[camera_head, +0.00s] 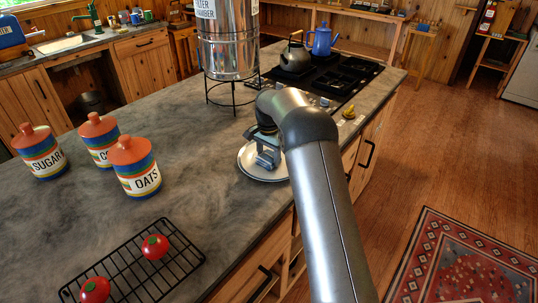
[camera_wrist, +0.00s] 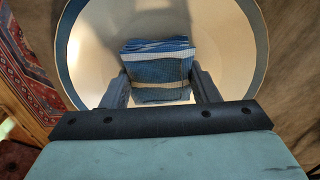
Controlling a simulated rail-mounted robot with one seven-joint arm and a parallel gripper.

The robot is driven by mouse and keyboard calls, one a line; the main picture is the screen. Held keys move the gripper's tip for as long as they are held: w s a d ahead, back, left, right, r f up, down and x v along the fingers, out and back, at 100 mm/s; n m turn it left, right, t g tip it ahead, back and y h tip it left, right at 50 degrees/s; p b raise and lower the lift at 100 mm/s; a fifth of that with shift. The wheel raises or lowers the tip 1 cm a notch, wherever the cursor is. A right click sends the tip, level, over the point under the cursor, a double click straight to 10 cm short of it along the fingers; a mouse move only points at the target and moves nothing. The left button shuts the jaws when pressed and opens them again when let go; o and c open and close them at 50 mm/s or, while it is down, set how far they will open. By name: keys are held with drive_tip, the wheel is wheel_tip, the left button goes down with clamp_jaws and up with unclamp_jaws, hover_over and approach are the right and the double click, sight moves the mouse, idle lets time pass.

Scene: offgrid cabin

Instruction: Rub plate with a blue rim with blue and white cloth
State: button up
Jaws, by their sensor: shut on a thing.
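The plate with a blue rim (camera_wrist: 232,60) fills the top of the wrist view. In the head view the plate (camera_head: 251,170) lies on the grey counter near its front edge, partly hidden by my arm. The blue and white cloth (camera_wrist: 158,68) is a folded stack between my fingers, over the middle of the plate. My gripper (camera_wrist: 160,85) is shut on the cloth. It points down over the plate, and the head view shows my gripper (camera_head: 267,155) there too. I cannot tell whether the cloth touches the plate.
A metal water filter (camera_head: 227,45) on a black stand is behind the plate. The stove (camera_head: 335,78) holds a dark kettle (camera_head: 295,58) and a blue kettle (camera_head: 322,40). Canisters, including the oats canister (camera_head: 135,168), stand left. A black rack (camera_head: 135,270) with red tomatoes lies in front.

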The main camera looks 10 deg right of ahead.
drive_tip(key=shift+r+p, duration=2.4)
drive_tip(key=shift+r, duration=1.65)
